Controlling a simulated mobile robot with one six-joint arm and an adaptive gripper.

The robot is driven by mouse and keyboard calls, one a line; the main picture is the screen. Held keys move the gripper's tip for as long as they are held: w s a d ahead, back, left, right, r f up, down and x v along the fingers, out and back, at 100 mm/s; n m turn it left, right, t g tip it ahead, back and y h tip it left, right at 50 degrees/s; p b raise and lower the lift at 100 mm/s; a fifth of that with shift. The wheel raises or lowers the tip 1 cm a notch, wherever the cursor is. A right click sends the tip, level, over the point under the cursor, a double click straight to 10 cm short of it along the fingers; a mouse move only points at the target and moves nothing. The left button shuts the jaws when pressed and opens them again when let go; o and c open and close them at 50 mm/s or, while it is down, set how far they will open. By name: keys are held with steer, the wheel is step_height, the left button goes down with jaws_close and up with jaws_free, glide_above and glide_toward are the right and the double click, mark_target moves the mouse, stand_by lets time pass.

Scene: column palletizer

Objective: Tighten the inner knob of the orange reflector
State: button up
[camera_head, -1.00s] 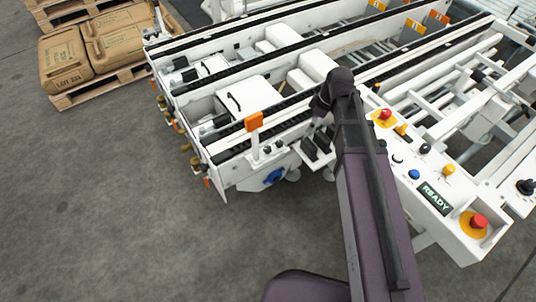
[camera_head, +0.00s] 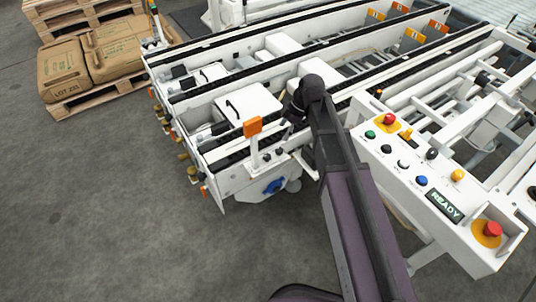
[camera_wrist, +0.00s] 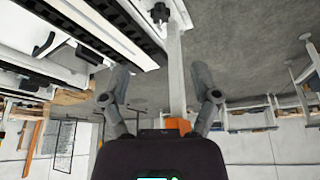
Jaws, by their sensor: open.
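The orange reflector (camera_head: 252,127) stands on a white post at the near corner of the conveyor frame. Small dark knobs (camera_head: 267,156) sit by the foot of its post. In the wrist view the reflector (camera_wrist: 178,125) appears low in the picture, and its white post runs upward between my fingers. A dark knob (camera_wrist: 160,12) shows at the top edge, beside the post. My gripper (camera_wrist: 160,72) is open, its two fingers wide apart and apart from the knob. In the head view my arm's end is just right of the reflector; the fingers are mostly hidden.
A white control panel (camera_head: 408,168) with buttons, a READY display (camera_head: 444,205) and a red stop button (camera_head: 492,229) lies right of my arm. A blue round part (camera_head: 272,187) sits below the reflector. Sacks on pallets (camera_head: 65,65) stand far left. The floor in front is clear.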

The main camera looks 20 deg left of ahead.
mark_target(268, 155)
steer(key=shift+b+x, duration=6.25)
steer(key=shift+x, duration=0.6)
jaws_close()
